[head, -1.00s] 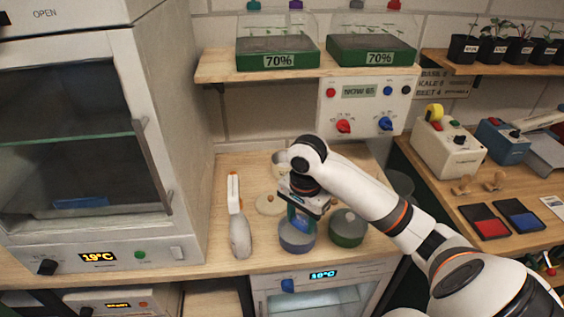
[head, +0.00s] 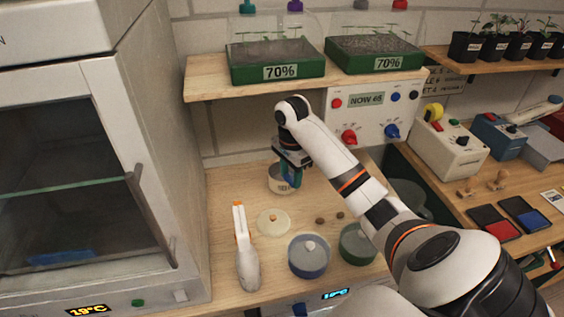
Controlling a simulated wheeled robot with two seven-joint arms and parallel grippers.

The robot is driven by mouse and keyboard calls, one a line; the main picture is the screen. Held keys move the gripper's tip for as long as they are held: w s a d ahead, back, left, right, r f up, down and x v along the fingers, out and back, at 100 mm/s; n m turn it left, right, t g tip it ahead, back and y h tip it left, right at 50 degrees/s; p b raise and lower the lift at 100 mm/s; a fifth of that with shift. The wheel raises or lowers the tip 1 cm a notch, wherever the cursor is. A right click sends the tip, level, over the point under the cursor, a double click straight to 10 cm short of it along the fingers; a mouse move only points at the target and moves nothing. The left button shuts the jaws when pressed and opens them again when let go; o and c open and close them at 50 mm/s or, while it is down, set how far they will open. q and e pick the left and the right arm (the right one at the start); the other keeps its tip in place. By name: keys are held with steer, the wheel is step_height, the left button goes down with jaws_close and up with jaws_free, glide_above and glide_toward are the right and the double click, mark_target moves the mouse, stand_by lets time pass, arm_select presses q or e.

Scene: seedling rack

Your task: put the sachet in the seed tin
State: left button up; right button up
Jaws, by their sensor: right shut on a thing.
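The seed tin (head: 274,184) is a pale round tin with a label, standing open at the back of the wooden counter. My right gripper (head: 291,168) is above the tin, pointing down, and is shut on a teal sachet (head: 292,177). The sachet hangs across the right part of the tin in the picture. I cannot tell whether its lower end is inside the rim or in front of it. The gripper hides part of the tin's opening. My left gripper is not in view.
A pale round lid (head: 273,223) lies in front of the tin. A blue pot (head: 308,257), a green pot (head: 355,246) and a grey tool with an orange part (head: 247,262) stand nearer. A shelf (head: 210,82) with seedling trays overhangs the back. A cabinet (head: 95,180) bounds the left.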

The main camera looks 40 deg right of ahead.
steer(key=w+d, duration=0.4)
steer(key=w, duration=0.4)
steer(key=f+p, duration=0.2)
steer(key=f, duration=0.4)
steer(key=shift+d+f, duration=0.2)
steer(key=shift+w+d+f, duration=0.1)
steer(key=shift+w+f, duration=0.2)
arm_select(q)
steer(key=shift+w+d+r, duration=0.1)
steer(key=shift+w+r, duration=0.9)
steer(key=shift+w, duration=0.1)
arm_select(e)
steer(key=shift+f, duration=0.6)
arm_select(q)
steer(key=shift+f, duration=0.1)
arm_select(e)
steer(key=o, duration=0.7)
steer(key=shift+c, duration=0.2)
